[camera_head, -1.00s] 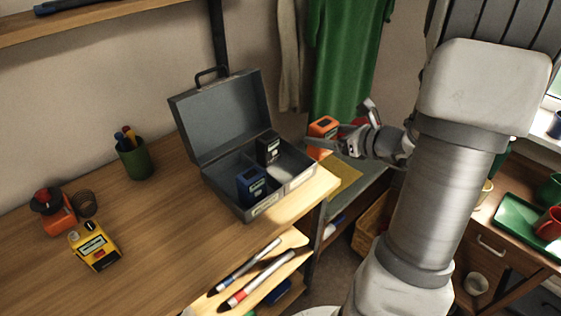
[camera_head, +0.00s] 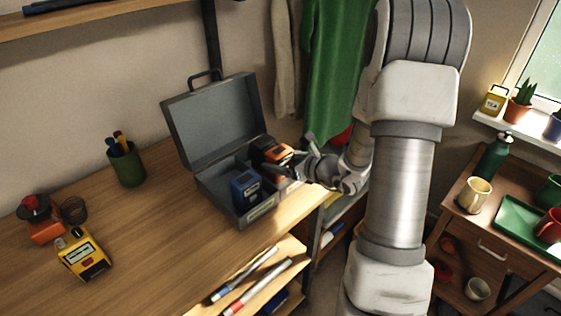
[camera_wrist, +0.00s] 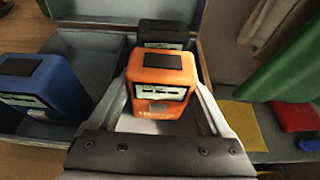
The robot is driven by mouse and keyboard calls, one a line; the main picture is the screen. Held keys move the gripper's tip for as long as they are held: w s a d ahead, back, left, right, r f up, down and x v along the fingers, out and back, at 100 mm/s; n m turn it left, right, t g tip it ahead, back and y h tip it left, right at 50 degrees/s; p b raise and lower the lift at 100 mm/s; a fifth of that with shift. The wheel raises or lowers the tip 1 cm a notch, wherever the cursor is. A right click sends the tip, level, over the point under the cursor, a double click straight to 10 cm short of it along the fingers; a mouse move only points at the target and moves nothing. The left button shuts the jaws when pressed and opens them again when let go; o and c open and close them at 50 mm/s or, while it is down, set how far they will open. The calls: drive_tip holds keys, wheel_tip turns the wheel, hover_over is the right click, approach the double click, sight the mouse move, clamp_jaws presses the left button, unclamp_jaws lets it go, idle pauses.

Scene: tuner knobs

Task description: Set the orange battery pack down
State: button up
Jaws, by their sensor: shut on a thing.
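The orange battery pack (camera_head: 279,155) is held in my gripper (camera_head: 285,164) at the right side of the open grey metal case (camera_head: 213,132). In the wrist view the orange battery pack (camera_wrist: 163,83) stands upright between the two fingers, over or in the case's right-hand compartment. I cannot tell whether it touches the floor of the compartment. A black battery pack (camera_wrist: 165,36) is just behind it, in the case. A blue battery pack (camera_head: 246,187) stands in the left front compartment, and it shows at the left in the wrist view (camera_wrist: 38,84).
The case stands near the right edge of the wooden bench (camera_head: 150,230). A yellow device (camera_head: 83,256), an orange device (camera_head: 42,222) and a green pen cup (camera_head: 127,164) stand to the left. Pens lie on the shelf (camera_head: 245,285) below. The bench middle is clear.

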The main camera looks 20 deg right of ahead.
drive_tip(key=shift+r, duration=0.1)
drive_tip(key=o, duration=1.6)
drive_tip(key=shift+r, duration=0.1)
drive_tip(key=p+v, duration=0.1)
drive_tip(key=v, duration=1.1)
drive_tip(key=shift+f, duration=0.2)
